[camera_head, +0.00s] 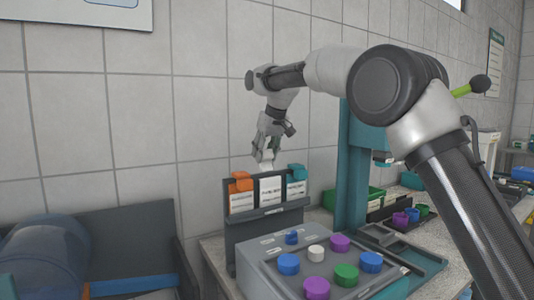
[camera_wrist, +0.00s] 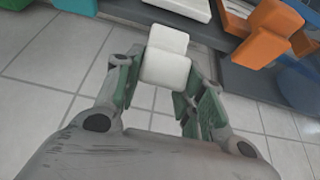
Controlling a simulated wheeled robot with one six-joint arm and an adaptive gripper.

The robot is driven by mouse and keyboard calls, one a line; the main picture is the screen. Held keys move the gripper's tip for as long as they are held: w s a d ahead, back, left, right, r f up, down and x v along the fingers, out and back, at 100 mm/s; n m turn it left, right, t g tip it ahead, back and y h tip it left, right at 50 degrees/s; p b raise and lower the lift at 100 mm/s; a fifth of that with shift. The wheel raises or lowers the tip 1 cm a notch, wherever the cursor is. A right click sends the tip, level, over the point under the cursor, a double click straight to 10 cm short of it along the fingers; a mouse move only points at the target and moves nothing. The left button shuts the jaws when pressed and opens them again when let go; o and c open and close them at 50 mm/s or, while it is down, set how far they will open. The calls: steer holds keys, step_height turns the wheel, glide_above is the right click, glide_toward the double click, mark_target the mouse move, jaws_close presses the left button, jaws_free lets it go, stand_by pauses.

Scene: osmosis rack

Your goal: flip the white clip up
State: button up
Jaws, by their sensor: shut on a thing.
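The white clip (camera_wrist: 166,58) stands between the two fingers of my gripper (camera_wrist: 163,78) in the wrist view. The gripper is shut on it. In the head view my gripper (camera_head: 267,146) points down over the middle of the dark rack (camera_head: 232,226), and the white clip (camera_head: 266,164) shows just below the fingers, above the middle white card (camera_head: 271,190). The clip looks raised above the rack's top edge; its hinge is too small to make out.
An orange clip (camera_head: 241,182) is left of the white one and a teal clip (camera_head: 297,172) is right of it. A grey box (camera_head: 262,262) with several coloured knobs stands in front. A teal column (camera_head: 352,175) rises to the right. The tiled wall is close behind.

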steer(key=shift+w+a+f+g+h, duration=0.15)
steer(key=shift+w+a+g+h, duration=0.3)
steer(key=shift+w+g+h, duration=0.4)
steer(key=shift+s+f+g, duration=0.2)
steer(key=shift+s+g, duration=0.1)
steer(key=shift+g, duration=0.15)
steer(key=o, duration=1)
steer(key=shift+r, duration=0.2)
